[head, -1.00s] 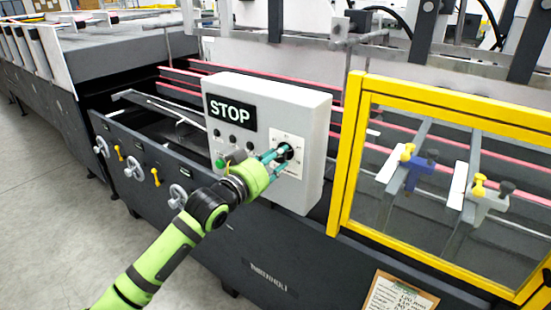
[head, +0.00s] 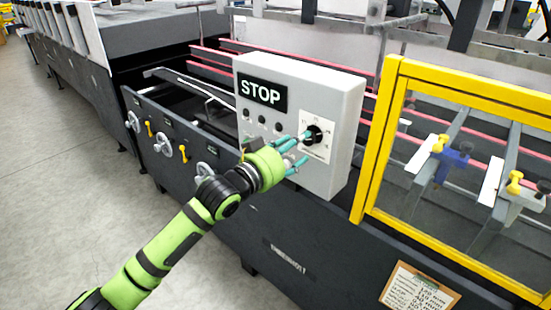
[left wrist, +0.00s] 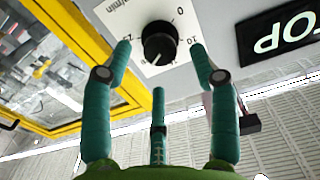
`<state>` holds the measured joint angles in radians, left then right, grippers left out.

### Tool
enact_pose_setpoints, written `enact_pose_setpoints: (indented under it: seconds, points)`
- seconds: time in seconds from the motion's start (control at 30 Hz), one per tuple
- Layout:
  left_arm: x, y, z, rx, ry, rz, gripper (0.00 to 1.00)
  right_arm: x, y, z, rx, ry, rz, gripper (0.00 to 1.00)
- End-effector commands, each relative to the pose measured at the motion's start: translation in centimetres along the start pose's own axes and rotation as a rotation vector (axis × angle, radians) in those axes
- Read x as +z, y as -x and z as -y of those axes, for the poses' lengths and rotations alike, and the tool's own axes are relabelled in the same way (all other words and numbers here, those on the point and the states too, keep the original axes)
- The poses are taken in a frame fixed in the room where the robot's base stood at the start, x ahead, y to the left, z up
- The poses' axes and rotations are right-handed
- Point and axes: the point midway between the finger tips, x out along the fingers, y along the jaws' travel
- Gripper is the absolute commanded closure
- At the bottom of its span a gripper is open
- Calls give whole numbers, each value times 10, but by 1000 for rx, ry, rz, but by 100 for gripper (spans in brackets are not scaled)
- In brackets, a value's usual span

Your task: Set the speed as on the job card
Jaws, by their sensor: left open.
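The black speed knob (head: 314,135) sits on a white scale plate on the grey control box (head: 345,100). In the left wrist view the knob (left wrist: 158,43) has numbers around it and "m/min" beside it. A light mark shows near its lower edge; the exact setting is hard to read. My left gripper (head: 303,150) is open and empty, just in front of the plate and slightly below the knob. In the left wrist view its teal fingers (left wrist: 160,50) stand either side of the knob, apart from it. The job card (head: 420,288) hangs at lower right, its writing too small to read surely. My right gripper is out of view.
A black STOP sign (head: 263,95) and small buttons sit on the box, left of the knob. A yellow-framed guard (head: 376,150) stands right of the box. Handwheels (head: 163,144) line the machine's dark side. Grey floor is open at left.

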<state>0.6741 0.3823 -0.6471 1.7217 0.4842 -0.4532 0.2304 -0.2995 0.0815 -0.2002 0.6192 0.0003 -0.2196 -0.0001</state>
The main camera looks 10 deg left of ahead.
Motion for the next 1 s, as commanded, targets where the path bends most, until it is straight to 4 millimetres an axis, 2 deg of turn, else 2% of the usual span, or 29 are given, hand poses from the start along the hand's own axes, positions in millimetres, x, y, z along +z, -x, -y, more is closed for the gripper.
enact_pose_setpoints:
  seconds: [0.03,0.2,0.4,0.57,0.87,0.93,1.0]
  points:
    - [2,12,1,-1,-1,2,40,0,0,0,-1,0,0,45]
    - [1,47,1,-1,-2,2,40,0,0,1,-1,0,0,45]
    - [1,75,0,-1,-2,2,40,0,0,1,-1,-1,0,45]
    - [0,82,0,0,-1,0,40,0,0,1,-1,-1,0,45]
    - [1,82,1,-2,0,2,40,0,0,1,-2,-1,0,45]
    - [9,81,6,-15,6,13,40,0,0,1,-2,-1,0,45]
    - [29,78,16,-44,19,40,40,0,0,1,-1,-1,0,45]
